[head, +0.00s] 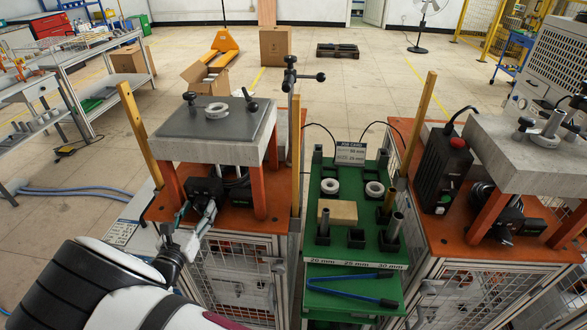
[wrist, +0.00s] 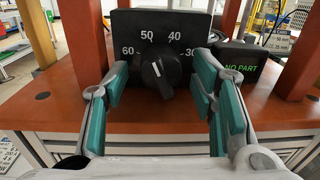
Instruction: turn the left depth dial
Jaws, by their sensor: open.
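The left depth dial (wrist: 153,68) is a black knob with a white pointer mark on a dark panel (wrist: 130,22) numbered 30, 40, 50 and 60. I cannot tell exactly which number the mark points to. In the head view the dial's black housing (head: 203,188) sits under the left machine's raised table. My gripper (wrist: 161,76) is open, with teal-padded fingers to the left and right of the dial and gaps on both sides. In the head view my gripper (head: 194,215) is in front of the housing, and the dial face is hidden.
A small display (wrist: 239,63) reading "NO PART" stands right of the panel. Orange legs (head: 258,190) flank the space under the grey table (head: 200,150). A green rack (head: 325,243) with rings and cylinders stands to the right, then a second similar machine (head: 510,150).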

